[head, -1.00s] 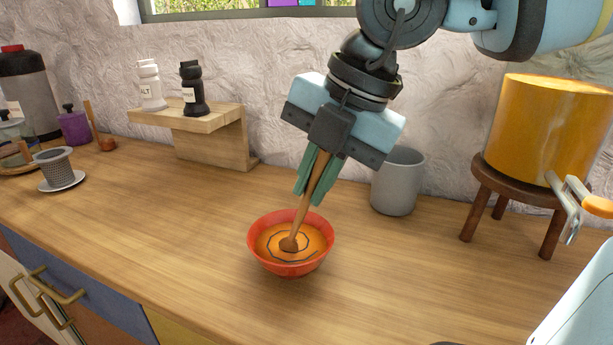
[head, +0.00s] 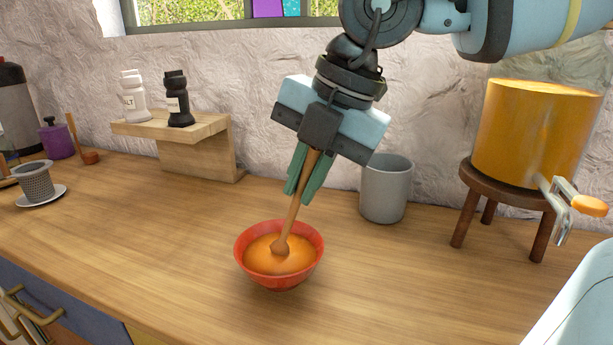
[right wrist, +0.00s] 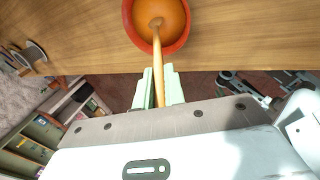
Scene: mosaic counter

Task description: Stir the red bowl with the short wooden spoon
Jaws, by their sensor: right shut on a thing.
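The red bowl (head: 279,283) stands upright on the wooden counter and holds orange liquid. My right gripper (head: 303,190) is above it, shut on the handle of the short wooden spoon (head: 291,221). The spoon slants down into the bowl, and its head touches the liquid slightly behind the middle. In the right wrist view the bowl (right wrist: 184,41) is at the top, and the spoon (right wrist: 157,50) runs from it between the gripper fingers (right wrist: 158,85). My left gripper is not in view.
A grey cup (head: 386,190) stands behind the bowl to the right. An orange dispenser on a stool (head: 509,187) is farther right. A small wooden shelf (head: 205,128) with two shakers is behind left. The counter (head: 150,235) left of the bowl is clear.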

